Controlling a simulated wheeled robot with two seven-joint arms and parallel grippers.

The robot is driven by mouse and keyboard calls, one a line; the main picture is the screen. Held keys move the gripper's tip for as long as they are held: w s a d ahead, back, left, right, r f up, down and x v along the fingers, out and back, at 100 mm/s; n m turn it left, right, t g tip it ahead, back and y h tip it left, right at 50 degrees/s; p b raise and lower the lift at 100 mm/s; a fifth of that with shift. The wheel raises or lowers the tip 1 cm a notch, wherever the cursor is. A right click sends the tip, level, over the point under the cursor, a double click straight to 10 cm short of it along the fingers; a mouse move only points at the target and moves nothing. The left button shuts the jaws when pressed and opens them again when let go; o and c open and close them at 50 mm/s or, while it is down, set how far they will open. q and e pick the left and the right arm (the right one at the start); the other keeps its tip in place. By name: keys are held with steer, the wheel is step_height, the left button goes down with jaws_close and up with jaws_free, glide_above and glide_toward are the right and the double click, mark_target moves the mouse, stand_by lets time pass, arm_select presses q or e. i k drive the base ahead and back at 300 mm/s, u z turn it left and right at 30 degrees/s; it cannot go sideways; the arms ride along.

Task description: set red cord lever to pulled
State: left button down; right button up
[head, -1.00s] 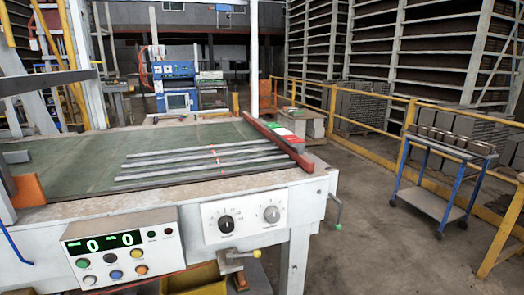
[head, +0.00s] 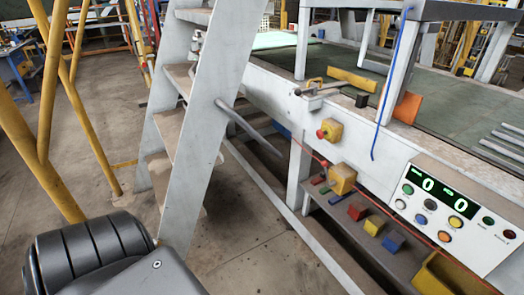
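A thin red cord (head: 404,217) runs along the front of the machine table, below its edge, sloping down to the right. A yellow box (head: 342,178) sits on the cord's line under the table edge; I cannot make out a separate lever on it or its position. Just above is another yellow box with a red knob (head: 322,134). Neither of my grippers is in view; only a dark, ribbed part, which looks like my own arm, shows at the lower left.
White steps (head: 188,115) stand left of the table, with yellow railings (head: 55,110) farther left. A control panel (head: 455,215) is at the right. A low shelf (head: 385,252) holds small coloured blocks. Bare floor (head: 245,250) lies in front.

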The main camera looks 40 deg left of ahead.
mark_target(324, 163)
steer(key=u, duration=1.35)
steer(key=i, duration=0.85)
steer(key=u, duration=0.6)
